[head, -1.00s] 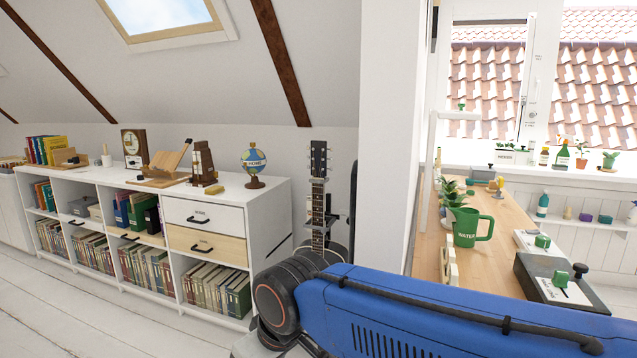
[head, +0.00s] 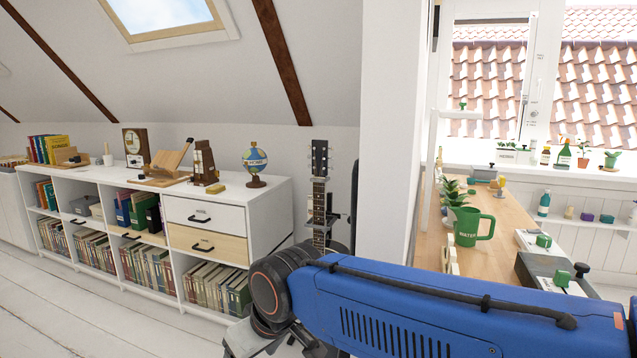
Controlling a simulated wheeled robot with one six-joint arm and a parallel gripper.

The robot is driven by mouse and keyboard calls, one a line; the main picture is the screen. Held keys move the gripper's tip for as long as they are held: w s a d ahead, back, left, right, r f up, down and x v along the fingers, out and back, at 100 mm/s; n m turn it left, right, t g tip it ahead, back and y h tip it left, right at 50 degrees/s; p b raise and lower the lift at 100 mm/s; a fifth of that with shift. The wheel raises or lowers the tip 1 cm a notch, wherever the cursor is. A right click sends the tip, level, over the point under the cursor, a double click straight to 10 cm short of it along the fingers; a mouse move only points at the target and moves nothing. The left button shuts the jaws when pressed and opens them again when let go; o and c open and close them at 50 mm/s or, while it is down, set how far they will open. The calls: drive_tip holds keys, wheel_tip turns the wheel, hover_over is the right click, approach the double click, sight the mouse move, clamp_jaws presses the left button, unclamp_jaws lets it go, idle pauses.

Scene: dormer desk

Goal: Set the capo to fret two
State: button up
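The guitar (head: 319,194) stands upright against the wall, between the white shelf unit and the white pillar. Its headstock and dark fretted neck show, while its body is mostly hidden behind my blue arm. A small grey piece (head: 319,180), perhaps the capo, crosses the neck just below the headstock; it is too small to tell its exact fret. My gripper's fingertips cannot be made out; only the blue link and dark joints of my arm show in the lower middle and right.
A white shelf unit (head: 270,205) holds books, drawers, a globe (head: 254,164) and a metronome (head: 203,165). A pillar (head: 388,120) divides it from a wooden desk (head: 432,245) with a green watering can (head: 470,227). White floorboards at lower left are clear.

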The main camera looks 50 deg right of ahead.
sight(317, 182)
drive_tip(key=w+d+r+m+t, duration=0.1)
drive_tip(key=w+d+r+t, duration=0.2)
drive_tip(key=w, duration=0.6)
drive_tip(key=w+d+r+m+t+h, duration=0.15)
drive_tip(key=w+r, duration=0.25)
drive_tip(key=w, duration=0.4)
drive_tip(key=w+d+r+t, duration=0.2)
drive_tip(key=w+d+r, duration=0.15)
drive_tip(key=w, duration=0.55)
drive_tip(key=w+d+r+m+t+h, duration=0.2)
drive_tip(key=w+d+r+m+h, duration=0.15)
drive_tip(key=w+d, duration=0.75)
drive_tip(key=w+d+m+g+h, duration=0.2)
drive_tip(key=d+h, duration=0.2)
drive_tip(key=d, duration=1.1)
drive_tip(key=w+d+f+m+g+h, duration=0.1)
drive_tip(key=w+d+m+g+h, duration=0.1)
drive_tip(key=d, duration=1.4)
drive_tip(key=w+d+m+g+h, duration=0.3)
drive_tip(key=d+h, duration=0.2)
drive_tip(key=d, duration=1)
drive_tip(key=shift+w+d+f+h, duration=0.1)
drive_tip(key=shift+d+f+h, duration=0.1)
drive_tip(key=shift+h, duration=0.2)
drive_tip(key=shift+m, duration=0.3)
drive_tip(key=shift+c, duration=0.6)
